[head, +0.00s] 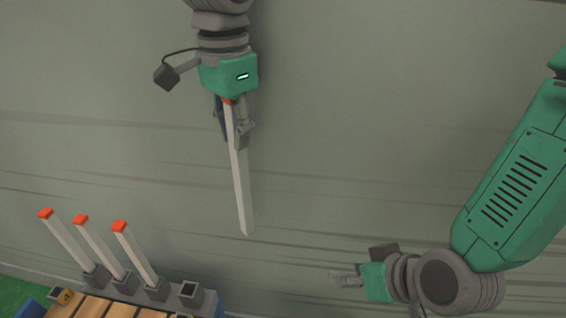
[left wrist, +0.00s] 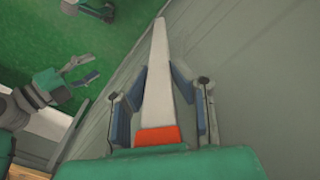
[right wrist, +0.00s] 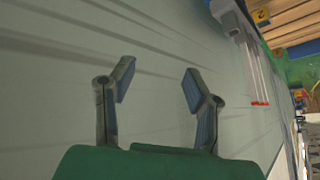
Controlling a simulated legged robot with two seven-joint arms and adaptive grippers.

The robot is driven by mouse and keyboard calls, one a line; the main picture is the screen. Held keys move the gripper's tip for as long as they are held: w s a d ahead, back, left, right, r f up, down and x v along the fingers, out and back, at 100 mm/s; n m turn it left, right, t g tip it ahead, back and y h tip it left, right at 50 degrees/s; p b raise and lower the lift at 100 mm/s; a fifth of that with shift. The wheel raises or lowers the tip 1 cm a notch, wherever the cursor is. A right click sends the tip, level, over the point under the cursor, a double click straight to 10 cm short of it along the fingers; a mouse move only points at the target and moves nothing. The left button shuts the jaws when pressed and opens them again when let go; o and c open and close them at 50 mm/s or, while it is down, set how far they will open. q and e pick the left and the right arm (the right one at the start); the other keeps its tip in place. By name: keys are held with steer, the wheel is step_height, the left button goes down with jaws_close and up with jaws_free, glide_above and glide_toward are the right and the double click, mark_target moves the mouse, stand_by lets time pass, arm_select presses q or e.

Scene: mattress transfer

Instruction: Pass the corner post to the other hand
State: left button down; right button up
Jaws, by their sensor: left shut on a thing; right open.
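The corner post (head: 242,190) is a long white square bar with a red-orange end. My left gripper (head: 232,125) is shut on it near the red end, and the post hangs down with its plain end low. In the left wrist view the post (left wrist: 156,85) runs away between the fingers of my left gripper (left wrist: 158,110). My right gripper (head: 345,279) is open and empty, below and to the right of the post's lower end, apart from it. In the right wrist view my right gripper (right wrist: 158,85) has nothing between its fingers.
Several grey sockets stand along a slatted wooden frame (head: 95,306) at the lower left. Three hold white posts with red tips (head: 100,245); another socket (head: 190,292) is empty. A yellow marked block (head: 64,297) sits at the frame's corner. The space between my grippers looks clear.

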steer(key=w+a+r+n+t+y, duration=0.25)
steer(key=a+r, duration=0.35)
steer(key=r, duration=0.3)
steer(key=n+y, duration=0.3)
glide_toward(241, 159)
steer(key=shift+m+t+h, duration=0.25)
steer(key=shift+t+h, duration=0.1)
steer(key=x, duration=1.1)
steer(key=shift+s+a+f, duration=0.1)
steer(key=shift+a, duration=0.3)
jaws_close()
arm_select(q)
steer(key=c, duration=1.3)
jaws_free()
